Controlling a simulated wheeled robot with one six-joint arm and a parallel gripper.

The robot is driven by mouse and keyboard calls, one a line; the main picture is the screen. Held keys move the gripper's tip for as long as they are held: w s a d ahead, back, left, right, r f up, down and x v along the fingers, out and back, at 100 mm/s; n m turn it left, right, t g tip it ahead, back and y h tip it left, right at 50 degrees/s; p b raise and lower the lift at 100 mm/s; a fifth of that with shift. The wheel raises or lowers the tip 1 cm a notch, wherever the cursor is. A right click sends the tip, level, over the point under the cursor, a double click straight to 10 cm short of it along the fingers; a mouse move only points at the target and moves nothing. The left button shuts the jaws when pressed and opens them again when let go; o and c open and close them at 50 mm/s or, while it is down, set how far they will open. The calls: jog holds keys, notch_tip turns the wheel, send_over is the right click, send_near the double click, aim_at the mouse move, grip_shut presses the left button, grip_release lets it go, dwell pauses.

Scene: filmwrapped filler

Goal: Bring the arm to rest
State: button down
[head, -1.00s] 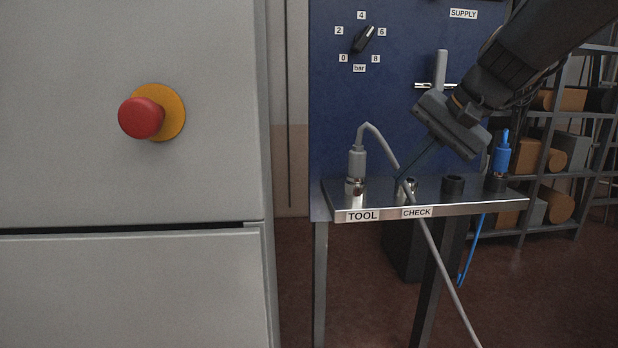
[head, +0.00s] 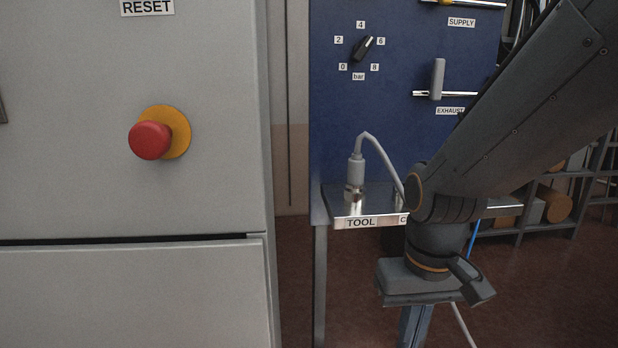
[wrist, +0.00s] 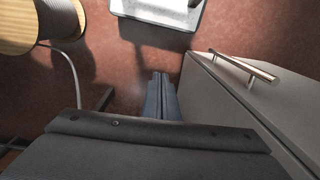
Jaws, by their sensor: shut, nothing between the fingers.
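My gripper (head: 414,328) hangs in front of the metal shelf, pointing down, with its fingers together and nothing between them. It stands below the shelf's front edge and apart from it. The wrist view shows the closed fingers (wrist: 160,92) over the red-brown floor. My arm comes in from the upper right and hides the right part of the shelf.
The metal shelf (head: 340,205) holds a grey plug (head: 356,170) in the TOOL socket; its cable hangs down near my gripper. A grey cabinet with a red button (head: 150,141) stands left. In the wrist view, a handled cabinet (wrist: 225,95) is close right; a wooden spool (wrist: 18,25) lies upper left.

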jog(key=d+r+m+p, duration=0.1)
jog(key=d+r+p, duration=0.2)
jog(key=r+p, duration=0.2)
jog(key=shift+s+d+p, duration=0.35)
jog(key=shift+d+p, duration=0.05)
jog(key=shift+p, duration=1.5)
jog(key=shift+f, duration=0.1)
